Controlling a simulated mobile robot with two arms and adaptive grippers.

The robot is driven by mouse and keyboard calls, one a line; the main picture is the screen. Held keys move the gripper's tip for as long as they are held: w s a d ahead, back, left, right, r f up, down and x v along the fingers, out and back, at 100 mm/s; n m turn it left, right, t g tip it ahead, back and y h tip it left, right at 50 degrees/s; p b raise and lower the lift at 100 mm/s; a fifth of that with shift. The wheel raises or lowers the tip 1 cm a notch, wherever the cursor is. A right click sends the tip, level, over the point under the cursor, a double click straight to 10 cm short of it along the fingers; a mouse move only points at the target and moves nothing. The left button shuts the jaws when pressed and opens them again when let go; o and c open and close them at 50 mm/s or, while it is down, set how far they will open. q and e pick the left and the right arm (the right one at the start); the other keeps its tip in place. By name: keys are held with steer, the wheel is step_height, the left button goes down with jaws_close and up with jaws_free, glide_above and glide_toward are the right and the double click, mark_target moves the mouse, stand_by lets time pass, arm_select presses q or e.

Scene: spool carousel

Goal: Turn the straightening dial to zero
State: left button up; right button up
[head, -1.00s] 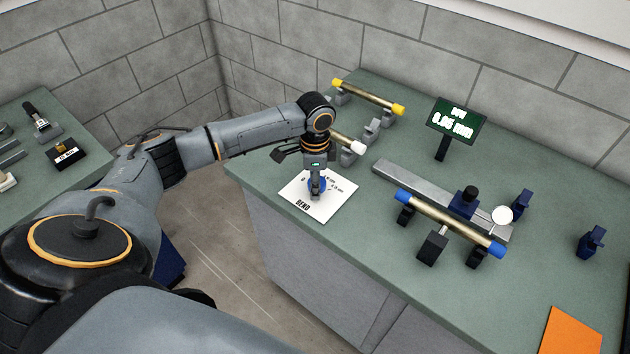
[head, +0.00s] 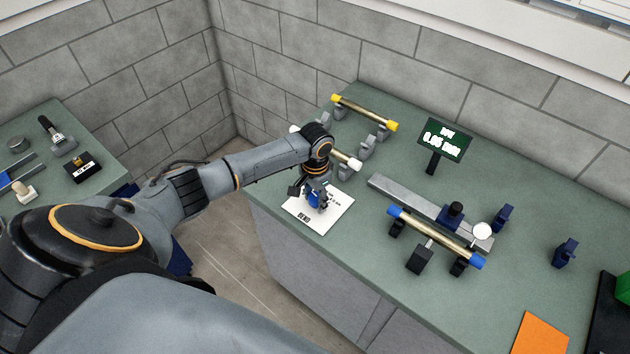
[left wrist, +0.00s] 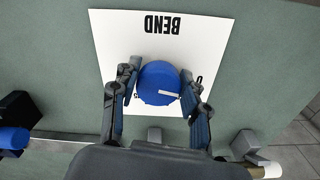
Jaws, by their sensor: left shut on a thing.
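A round blue dial (left wrist: 158,88) with a white pointer mark sits on a white card (left wrist: 205,35) printed BEND. The pointer lies roughly across the picture, toward the right in the left wrist view. My left gripper (left wrist: 159,80) has its fingers on both sides of the dial and is shut on it. In the head view my left gripper (head: 318,202) reaches down onto the card (head: 325,222) and hides most of the dial. The card's scale marks are too small or covered to read. My right gripper is not in view.
A rod with blue ends (head: 430,236) rests on supports, with a white round gauge (head: 482,232) behind it. A green display (head: 445,139) stands behind; its reading is blurred. A yellow-ended rod (head: 362,112) lies at the back. An orange sheet (head: 540,335) lies front right.

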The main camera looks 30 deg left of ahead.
mark_target(316, 197)
arm_select(q)
steer(key=shift+n, duration=0.3)
steer(key=o, duration=1.1)
steer(key=shift+o, duration=0.2)
step_height(316, 197, up, 12)
